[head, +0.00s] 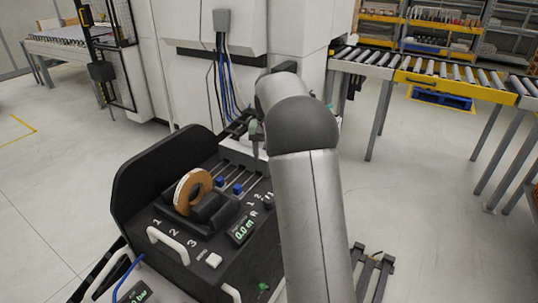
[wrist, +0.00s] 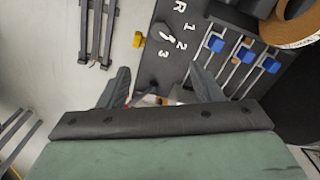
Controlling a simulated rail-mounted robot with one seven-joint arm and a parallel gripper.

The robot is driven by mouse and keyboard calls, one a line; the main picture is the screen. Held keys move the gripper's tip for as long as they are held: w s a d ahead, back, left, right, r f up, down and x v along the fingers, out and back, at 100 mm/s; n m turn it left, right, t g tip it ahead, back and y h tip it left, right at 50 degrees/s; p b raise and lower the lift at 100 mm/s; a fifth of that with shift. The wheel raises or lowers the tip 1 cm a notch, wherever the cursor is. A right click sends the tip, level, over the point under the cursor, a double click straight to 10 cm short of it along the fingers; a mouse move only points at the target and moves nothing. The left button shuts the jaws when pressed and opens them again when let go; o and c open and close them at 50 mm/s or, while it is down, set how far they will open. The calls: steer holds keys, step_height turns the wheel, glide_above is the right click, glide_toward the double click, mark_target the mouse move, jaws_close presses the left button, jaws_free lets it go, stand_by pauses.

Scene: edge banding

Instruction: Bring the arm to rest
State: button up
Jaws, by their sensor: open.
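My arm (head: 305,190) rises from the bottom of the head view and bends at an elbow near the white machine. My gripper (wrist: 160,88) shows in the wrist view with its two dark fingers spread apart. I see nothing clearly held between them, though small light and red details show in the gap beyond. The fingers point toward the black control panel (wrist: 180,20), and the distance to it is hard to judge. In the head view the gripper is mostly hidden behind my arm.
A black console (head: 160,215) carries a brown tape roll (head: 190,188), blue sliders (head: 238,188) and a display (head: 242,230). The white machine (head: 285,45) stands behind. A roller conveyor (head: 430,75) is at right. Open floor (head: 425,200) lies right of my arm.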

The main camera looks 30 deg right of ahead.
steer(key=s+a+r+n, duration=0.1)
steer(key=s+a+n, duration=0.1)
steer(key=s+a, duration=0.6)
steer(key=s+a+r+n, duration=0.15)
steer(key=s+a, duration=0.35)
steer(key=s, duration=0.5)
steer(key=s+a+f+n, duration=0.2)
steer(key=s+f, duration=0.1)
steer(key=s, duration=0.5)
steer(key=s+a+f+n, duration=0.1)
steer(key=s+a+f, duration=0.2)
steer(key=s, duration=0.5)
steer(key=shift+a+f+n, duration=0.15)
steer(key=shift+f+n, duration=0.05)
steer(key=shift+n, duration=0.15)
